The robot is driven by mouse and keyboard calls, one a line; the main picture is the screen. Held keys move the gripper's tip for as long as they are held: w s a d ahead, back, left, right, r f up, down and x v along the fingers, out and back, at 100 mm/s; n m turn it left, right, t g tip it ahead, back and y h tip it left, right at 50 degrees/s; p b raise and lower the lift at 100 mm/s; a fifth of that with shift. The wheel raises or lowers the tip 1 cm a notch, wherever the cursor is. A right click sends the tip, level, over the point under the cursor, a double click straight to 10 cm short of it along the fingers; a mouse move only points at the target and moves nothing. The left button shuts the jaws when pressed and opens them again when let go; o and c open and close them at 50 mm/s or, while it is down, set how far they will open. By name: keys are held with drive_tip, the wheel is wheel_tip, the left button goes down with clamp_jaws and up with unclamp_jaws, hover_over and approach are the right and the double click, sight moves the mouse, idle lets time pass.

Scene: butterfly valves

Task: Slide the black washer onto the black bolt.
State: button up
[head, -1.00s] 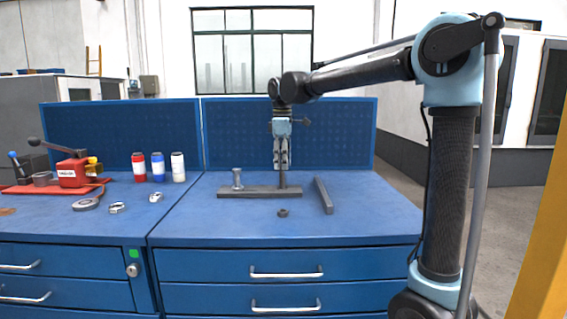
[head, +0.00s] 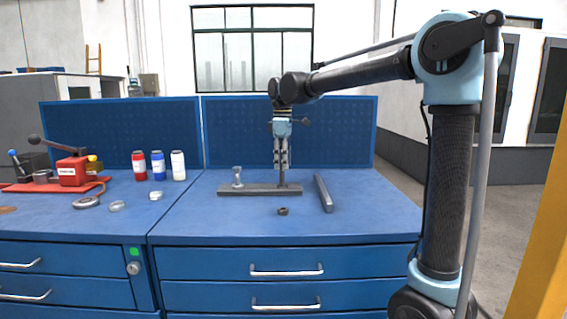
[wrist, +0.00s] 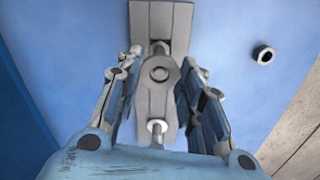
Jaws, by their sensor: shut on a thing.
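My gripper (wrist: 159,76) is shut on a flat piece with a round hole, which I take to be the black washer (wrist: 148,73); it looks grey in the wrist view. The fingers point down over a long grey base plate (head: 262,192). The black bolt (head: 282,179) stands upright toward the plate's right side, directly below the fingers in the head view. I cannot tell whether the bolt's tip is inside the washer's hole. A second, lighter bolt (head: 237,177) stands at the plate's left end; it also shows in the wrist view (wrist: 157,128).
A loose dark nut-like ring (head: 283,211) lies in front of the plate and shows in the wrist view (wrist: 264,54). A grey bar (head: 323,193) lies to the right. Bottles (head: 158,166) and a red tool (head: 73,172) stand on the left bench.

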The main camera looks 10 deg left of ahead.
drive_tip(key=shift+f, duration=0.35)
idle(0.3)
drive_tip(key=o, duration=1.2)
drive_tip(key=shift+c, duration=0.2)
